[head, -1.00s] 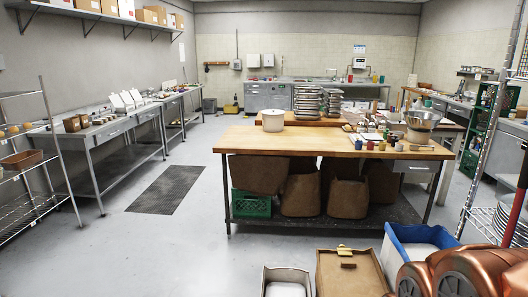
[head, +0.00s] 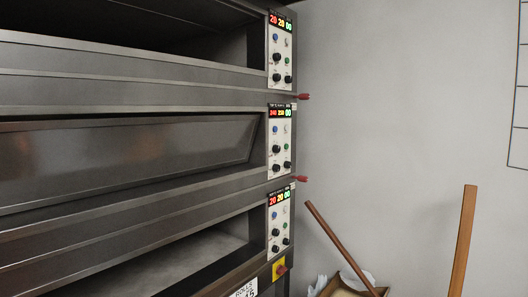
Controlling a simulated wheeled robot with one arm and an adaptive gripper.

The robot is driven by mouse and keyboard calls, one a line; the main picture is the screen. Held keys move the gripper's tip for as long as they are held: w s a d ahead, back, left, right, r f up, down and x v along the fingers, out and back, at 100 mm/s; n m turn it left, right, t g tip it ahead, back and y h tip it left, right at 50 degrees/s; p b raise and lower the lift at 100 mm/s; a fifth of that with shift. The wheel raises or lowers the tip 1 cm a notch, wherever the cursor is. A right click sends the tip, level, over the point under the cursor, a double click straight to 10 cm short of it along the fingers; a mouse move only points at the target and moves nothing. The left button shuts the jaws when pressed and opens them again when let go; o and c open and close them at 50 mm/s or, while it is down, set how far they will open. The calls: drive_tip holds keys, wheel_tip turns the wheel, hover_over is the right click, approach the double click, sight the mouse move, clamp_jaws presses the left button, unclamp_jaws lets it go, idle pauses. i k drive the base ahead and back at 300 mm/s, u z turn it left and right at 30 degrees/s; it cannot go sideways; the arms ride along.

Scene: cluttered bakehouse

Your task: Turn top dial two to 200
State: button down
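A stacked deck oven (head: 130,95) fills the left of the head view. Three white control panels run down its right edge: an upper panel (head: 287,48), a middle panel (head: 280,139) and a lower panel (head: 280,223). Each has a red, yellow and green number display, small blue and green buttons, and several black dials. The middle panel's display (head: 280,113) seems to start with 240, but its small lettering is too blurred to read surely. Its black dials include one higher up (head: 275,148) and a lower pair (head: 275,167). Dial pointers are too small to read. My gripper is not in view.
Red handles (head: 304,97) stick out right of the panels. A yellow and red switch (head: 280,268) sits below. A brown pole (head: 335,244), an upright wooden plank (head: 463,240) and an open box (head: 350,288) stand by the bare grey wall at right.

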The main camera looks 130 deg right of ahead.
sight(276, 167)
drive_tip(key=u, duration=6)
drive_tip(key=i, duration=1.95)
drive_tip(key=u, duration=1.05)
